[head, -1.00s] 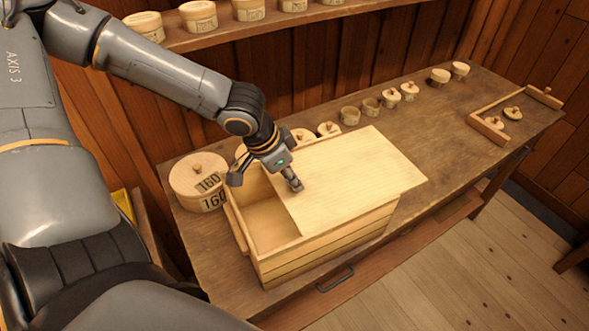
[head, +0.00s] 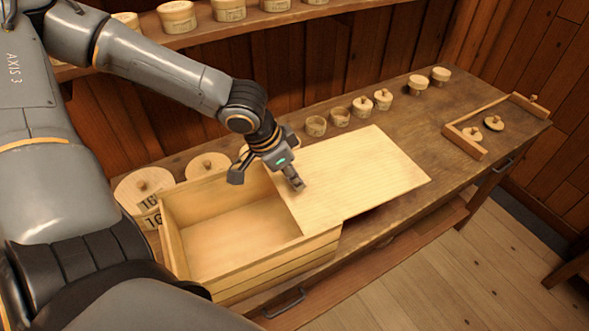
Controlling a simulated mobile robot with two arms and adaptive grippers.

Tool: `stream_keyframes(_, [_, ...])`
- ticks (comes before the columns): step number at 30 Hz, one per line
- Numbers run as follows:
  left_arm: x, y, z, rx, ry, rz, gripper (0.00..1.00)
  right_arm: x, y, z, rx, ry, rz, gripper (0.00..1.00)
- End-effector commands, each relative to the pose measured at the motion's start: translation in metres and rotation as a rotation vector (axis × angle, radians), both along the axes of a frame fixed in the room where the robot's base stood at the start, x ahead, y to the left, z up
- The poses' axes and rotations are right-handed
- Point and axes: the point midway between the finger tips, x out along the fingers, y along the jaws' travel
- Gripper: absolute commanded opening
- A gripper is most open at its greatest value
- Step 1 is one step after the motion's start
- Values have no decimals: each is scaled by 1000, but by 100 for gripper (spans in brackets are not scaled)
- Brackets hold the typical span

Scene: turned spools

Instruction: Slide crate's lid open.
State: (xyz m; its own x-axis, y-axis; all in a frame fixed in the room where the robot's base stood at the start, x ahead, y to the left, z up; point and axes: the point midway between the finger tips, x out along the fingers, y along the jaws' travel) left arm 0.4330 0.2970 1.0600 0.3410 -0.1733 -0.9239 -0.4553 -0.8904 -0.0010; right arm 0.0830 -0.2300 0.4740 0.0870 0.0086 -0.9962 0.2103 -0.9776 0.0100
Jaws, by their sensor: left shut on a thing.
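The pale wooden crate (head: 262,272) stands on the workbench and its left part is open, showing a bare, empty-looking floor inside. Its flat lid (head: 360,175) is slid to the right and reaches well past the crate's right end. My left gripper (head: 295,185) points down at the lid's left edge area and is shut on it. The gripped part, perhaps a small knob, is hidden by the fingers. My right gripper is not in view.
Large round boxes (head: 143,185) stand left of and behind the crate. Several small pots (head: 383,99) line the back of the workbench (head: 412,118). A low wooden frame (head: 464,142) with small knobbed pieces lies at the right. The bench between is clear.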

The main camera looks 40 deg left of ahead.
Motion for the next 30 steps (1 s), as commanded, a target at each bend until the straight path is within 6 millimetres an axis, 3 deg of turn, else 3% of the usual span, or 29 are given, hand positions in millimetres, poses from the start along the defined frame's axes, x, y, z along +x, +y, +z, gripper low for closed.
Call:
stream_keyframes(4, [-2, -1, -1, -4, 4, 0, 0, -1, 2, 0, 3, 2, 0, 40])
stream_keyframes(5, [-2, -1, -1, -5, 5, 0, 27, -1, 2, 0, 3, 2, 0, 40])
stream_keyframes(8, [-2, -1, -1, -4, 3, 0, 46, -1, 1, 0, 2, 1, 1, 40])
stream_keyframes(20, [-1, 0, 3, -2, 0, 2, 46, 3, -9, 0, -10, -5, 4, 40])
stream_keyframes(30, [-12, 7, 39, -3, -7, 4, 46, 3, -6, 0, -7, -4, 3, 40])
